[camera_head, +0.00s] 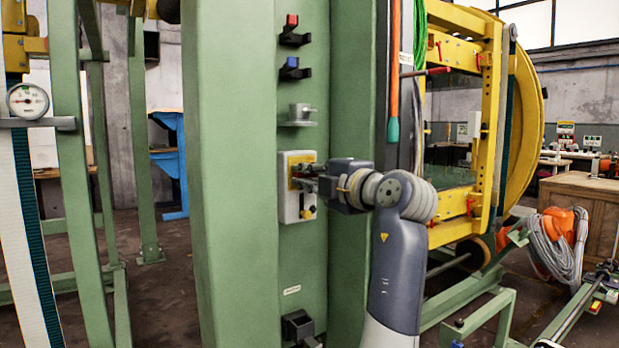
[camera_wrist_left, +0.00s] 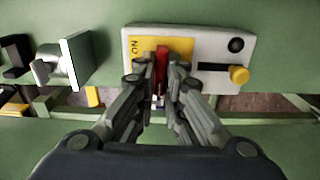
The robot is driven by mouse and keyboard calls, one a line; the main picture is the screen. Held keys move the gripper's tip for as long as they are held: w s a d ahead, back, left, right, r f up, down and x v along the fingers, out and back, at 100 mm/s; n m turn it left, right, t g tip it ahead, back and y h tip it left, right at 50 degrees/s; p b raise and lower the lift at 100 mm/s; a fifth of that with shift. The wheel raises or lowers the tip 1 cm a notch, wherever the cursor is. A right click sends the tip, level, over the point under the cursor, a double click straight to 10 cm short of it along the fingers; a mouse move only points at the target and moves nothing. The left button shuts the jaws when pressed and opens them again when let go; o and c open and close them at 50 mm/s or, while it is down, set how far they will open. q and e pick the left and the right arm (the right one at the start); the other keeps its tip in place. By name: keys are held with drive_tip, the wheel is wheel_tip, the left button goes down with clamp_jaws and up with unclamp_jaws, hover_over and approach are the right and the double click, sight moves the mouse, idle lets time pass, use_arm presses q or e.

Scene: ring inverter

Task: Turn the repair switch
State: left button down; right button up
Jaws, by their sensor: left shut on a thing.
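A light grey switch box (camera_head: 287,207) is fixed to the green column, with a yellow plate (camera_head: 300,159) on its upper part. My left gripper (camera_head: 304,178) reaches it from the right and hides the switch handle in the head view. In the left wrist view the box (camera_wrist_left: 205,36) carries a red switch handle (camera_wrist_left: 162,58) on its yellow plate (camera_wrist_left: 181,46), with lettering beside it. The fingers of my left gripper (camera_wrist_left: 162,78) are shut on the red handle, one on each side. My right gripper is not in view.
A black button (camera_wrist_left: 236,45) and a yellow knob (camera_wrist_left: 239,75) sit on the same box. Above it on the green column (camera_head: 235,200) are a metal bracket (camera_head: 300,115), a blue-topped switch (camera_head: 292,69) and a red-topped one (camera_head: 292,31). A black fitting (camera_head: 299,327) is below.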

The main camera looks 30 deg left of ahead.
use_arm(q)
drive_tip(key=shift+n, duration=0.3)
drive_tip(key=c, duration=1.7)
unclamp_jaws()
drive_tip(key=shift+w, duration=0.1)
drive_tip(key=v, duration=0.7)
drive_tip(key=shift+d, duration=0.2)
drive_tip(key=shift+s+f, duration=0.1)
drive_tip(key=shift+s, duration=0.1)
